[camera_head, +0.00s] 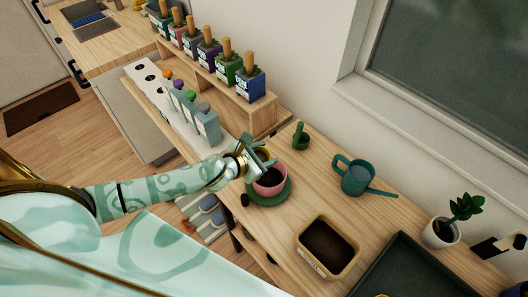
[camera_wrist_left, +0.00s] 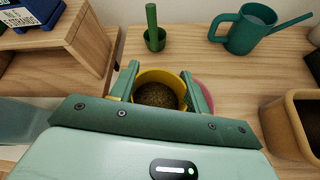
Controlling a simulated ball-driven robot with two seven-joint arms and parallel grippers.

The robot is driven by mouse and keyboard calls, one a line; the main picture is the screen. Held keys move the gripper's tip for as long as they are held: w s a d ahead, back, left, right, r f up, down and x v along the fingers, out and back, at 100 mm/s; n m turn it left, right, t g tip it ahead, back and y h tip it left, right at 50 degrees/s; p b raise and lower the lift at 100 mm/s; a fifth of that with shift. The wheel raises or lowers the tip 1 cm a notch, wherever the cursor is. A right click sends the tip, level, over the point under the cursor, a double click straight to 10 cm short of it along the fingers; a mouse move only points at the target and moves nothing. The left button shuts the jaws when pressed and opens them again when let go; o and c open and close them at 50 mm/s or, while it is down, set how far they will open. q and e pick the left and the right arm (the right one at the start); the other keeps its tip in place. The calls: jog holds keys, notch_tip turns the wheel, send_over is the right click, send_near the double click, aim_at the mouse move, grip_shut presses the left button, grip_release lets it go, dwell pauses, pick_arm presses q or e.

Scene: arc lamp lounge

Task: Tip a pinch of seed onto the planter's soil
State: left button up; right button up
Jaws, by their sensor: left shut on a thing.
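My left gripper (camera_head: 262,164) is shut on a small yellow cup (camera_wrist_left: 162,77), with one finger on each side of its rim. The cup holds brown granular seed (camera_wrist_left: 157,95) and looks close to upright. Only a bit of its yellow rim shows in the head view. A pink pot (camera_head: 270,189) with dark contents stands on a green saucer (camera_head: 283,194), just below the gripper in the picture; it is partly hidden behind a finger in the wrist view. The tan rectangular planter (camera_head: 308,262) with dark soil (camera_head: 327,246) stands to the lower right, apart from the gripper. My right gripper is not in view.
A teal watering can (camera_head: 356,179) and a green pot with a dibber (camera_head: 301,139) stand at the back. A dark tray (camera_head: 405,270) and a potted plant (camera_head: 441,232) are to the right. A wooden shelf (camera_head: 259,118) with several seed boxes stands left. Bare wood lies between saucer and planter.

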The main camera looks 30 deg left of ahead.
pick_arm(q)
jog(key=shift+r+m+g+y+p, duration=0.1)
jog(key=shift+m+g+y+p, duration=0.2)
jog(key=shift+m+y+p, duration=0.65)
jog(key=shift+d+f+m+g+y+p, duration=0.1)
jog(key=shift+f+m+g+y+p, duration=0.2)
jog(key=shift+m+y+p, duration=0.75)
jog(key=shift+f+y+p, duration=0.15)
jog(key=shift+y+p, duration=0.3)
jog(key=shift+y, duration=0.15)
jog(key=shift+f, duration=0.1)
